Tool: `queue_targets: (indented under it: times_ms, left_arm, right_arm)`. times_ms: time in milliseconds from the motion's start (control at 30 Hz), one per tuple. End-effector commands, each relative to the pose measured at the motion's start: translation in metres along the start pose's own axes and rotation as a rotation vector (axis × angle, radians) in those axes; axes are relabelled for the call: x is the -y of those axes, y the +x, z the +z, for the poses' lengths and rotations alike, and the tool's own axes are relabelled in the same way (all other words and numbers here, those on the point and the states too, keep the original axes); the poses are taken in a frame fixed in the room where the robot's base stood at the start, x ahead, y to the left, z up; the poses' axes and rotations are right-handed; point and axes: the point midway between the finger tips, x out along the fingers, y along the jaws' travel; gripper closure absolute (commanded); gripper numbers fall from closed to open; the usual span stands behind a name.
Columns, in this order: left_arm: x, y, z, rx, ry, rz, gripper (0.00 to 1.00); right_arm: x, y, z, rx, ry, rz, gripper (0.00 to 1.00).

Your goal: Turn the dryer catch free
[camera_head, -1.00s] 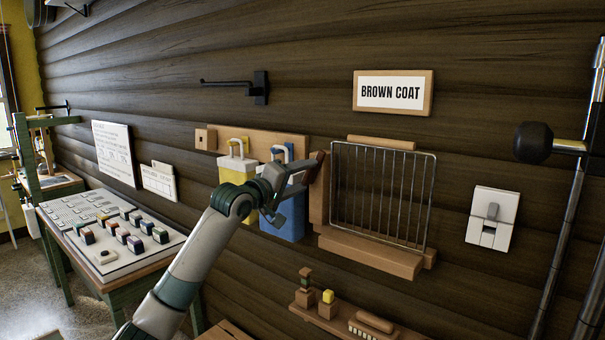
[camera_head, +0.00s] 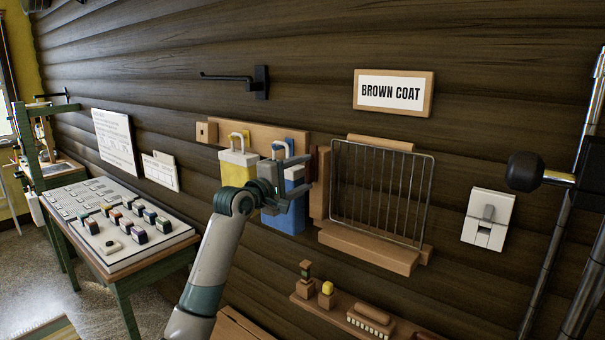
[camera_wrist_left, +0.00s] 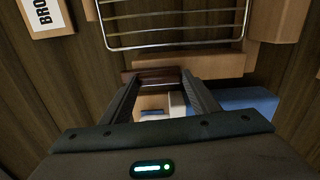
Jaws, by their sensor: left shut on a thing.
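The dryer is a wire rack (camera_head: 334,180) upright against the wooden wall, over a wooden ledge (camera_head: 368,250). A small dark red-brown catch (camera_head: 314,164) is at the rack's left edge, by a wooden post. My left gripper (camera_head: 306,174) reaches it from the left and is shut on it. In the left wrist view the catch (camera_wrist_left: 150,75) lies across between the fingertips (camera_wrist_left: 158,79), just below the rack's wires. Part of the catch is hidden behind the fingers in the head view. My right gripper is not in view.
A yellow box (camera_head: 237,165) and a blue box (camera_head: 290,220) hang left of the catch, close to my arm. A white wall switch (camera_head: 489,218), a "BROWN COAT" sign (camera_head: 393,93) and a shelf with a brush (camera_head: 370,320) surround the rack. A black knob (camera_head: 525,171) is at right.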

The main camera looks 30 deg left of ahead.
Motion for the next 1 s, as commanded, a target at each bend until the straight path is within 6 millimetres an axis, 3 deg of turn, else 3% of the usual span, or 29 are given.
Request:
queue_targets:
  times_ms: [167, 200, 267, 733, 1000]
  left_arm:
    - [0.0, 0.0, 0.001, 0.003, -0.007, 0.001, 0.85]
    - [0.0, 0.0, 0.001, 0.003, -0.007, 0.001, 0.42]
    - [0.0, 0.0, 0.001, 0.003, -0.006, 0.001, 0.28]
    - [0.001, -0.004, 0.001, 0.002, -0.001, 0.0, 0.27]
    - [0.003, -0.034, 0.001, 0.002, 0.001, 0.002, 0.27]
  right_arm:
    - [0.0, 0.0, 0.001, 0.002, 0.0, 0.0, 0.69]
    - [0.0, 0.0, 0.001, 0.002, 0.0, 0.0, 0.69]
    - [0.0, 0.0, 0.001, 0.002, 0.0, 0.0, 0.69]
    - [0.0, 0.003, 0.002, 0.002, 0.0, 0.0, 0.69]
    - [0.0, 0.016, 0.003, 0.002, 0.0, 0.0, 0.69]
